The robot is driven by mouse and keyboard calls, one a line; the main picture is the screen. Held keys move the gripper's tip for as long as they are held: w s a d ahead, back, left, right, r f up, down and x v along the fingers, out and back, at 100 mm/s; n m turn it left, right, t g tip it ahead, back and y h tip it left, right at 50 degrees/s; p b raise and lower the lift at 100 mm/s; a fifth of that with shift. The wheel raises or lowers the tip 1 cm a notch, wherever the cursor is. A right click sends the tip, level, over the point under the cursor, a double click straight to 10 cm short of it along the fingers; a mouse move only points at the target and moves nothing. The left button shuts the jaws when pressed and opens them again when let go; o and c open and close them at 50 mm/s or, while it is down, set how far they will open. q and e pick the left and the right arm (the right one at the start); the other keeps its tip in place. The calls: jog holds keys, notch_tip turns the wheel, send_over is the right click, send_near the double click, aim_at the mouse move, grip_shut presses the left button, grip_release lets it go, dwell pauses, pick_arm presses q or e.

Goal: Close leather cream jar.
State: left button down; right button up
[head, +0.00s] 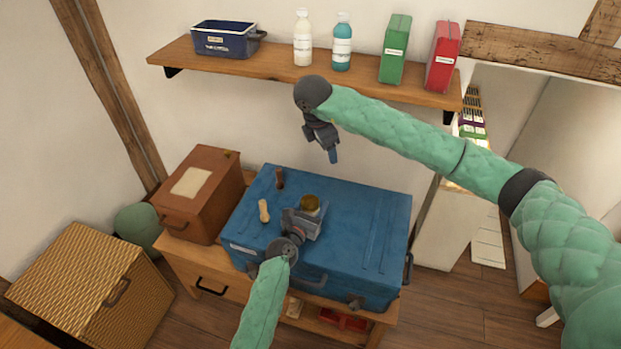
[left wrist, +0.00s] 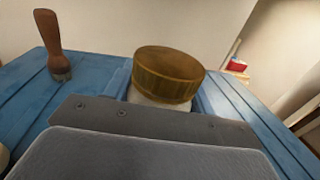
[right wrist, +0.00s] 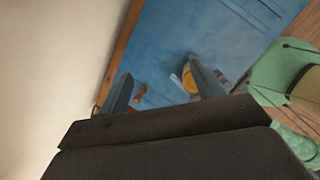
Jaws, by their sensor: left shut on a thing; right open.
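The leather cream jar (head: 310,206) stands upright on the blue trunk, with a brass-coloured lid on top. In the left wrist view the lid (left wrist: 168,74) sits on the pale jar body (left wrist: 158,102); I cannot tell how tightly. My right gripper (head: 331,150) is open and empty, above and behind the jar. In the right wrist view the jar's lid (right wrist: 189,78) shows beyond the open fingers (right wrist: 165,95).
A brown-handled tool (head: 279,178) and a pale wooden-handled one (head: 264,211) are on the blue trunk (head: 362,230), left of the jar. A brown box (head: 203,165) stands beside the trunk. A wall shelf (head: 270,66) with bottles and boxes is above. The trunk's right side is clear.

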jog(key=s+f+n, duration=0.1)
jog(key=n, duration=0.4)
jog(key=n+g+y, duration=0.1)
jog(key=n+g, duration=0.1)
jog(key=n, duration=1.3)
send_over(311, 201)
jog(key=w+d, duration=0.1)
jog(key=d, duration=0.1)
notch_tip(311, 201, down, 5)
jog(key=shift+w+r, duration=0.1)
jog(key=n, duration=0.5)
jog(key=shift+s+a, duration=0.4)
jog(key=n, duration=0.6)
jog(key=shift+s+a+g+y, duration=0.25)
jog(key=shift+a+g+y, duration=0.05)
jog(key=shift+a+y, duration=0.1)
jog(key=n, duration=0.4)
jog(key=shift+a, duration=0.15)
jog(key=n, duration=0.6)
jog(key=shift+a, duration=0.1)
jog(key=shift+f, duration=0.25)
jog(key=shift+f, duration=3.9)
